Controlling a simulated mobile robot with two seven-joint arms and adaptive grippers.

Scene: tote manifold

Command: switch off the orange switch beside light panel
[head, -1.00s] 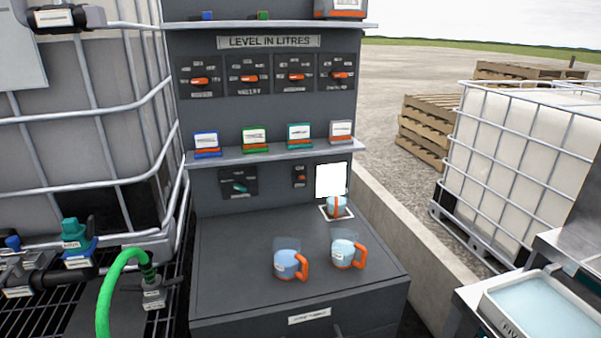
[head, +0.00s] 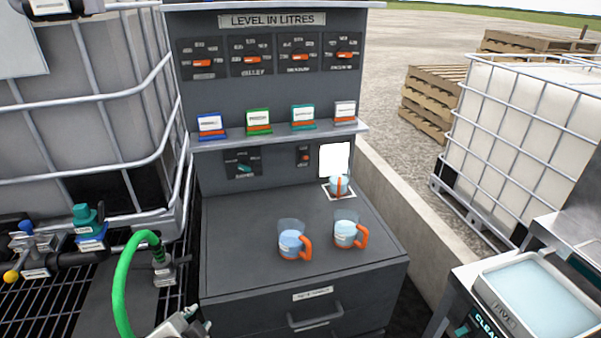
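The small orange switch (head: 305,157) sits on a dark plate on the grey back panel, just left of the light panel (head: 334,160). The light panel is a bright white, lit square. The switch is too small to read its position. A jug of pale blue liquid (head: 339,187) stands on a white mat in front of the light panel's lower edge. My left gripper (head: 197,324) shows only in part at the bottom edge, left of the cabinet's front, well below and apart from the switch. Its finger opening is not clear. My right gripper is out of view.
Two jugs with orange handles (head: 292,243) (head: 347,233) stand on the cabinet top (head: 235,240). A teal selector (head: 243,168) is left of the switch. A shelf (head: 275,139) with several labelled blocks overhangs the switch. A green hose (head: 121,285) rises at left.

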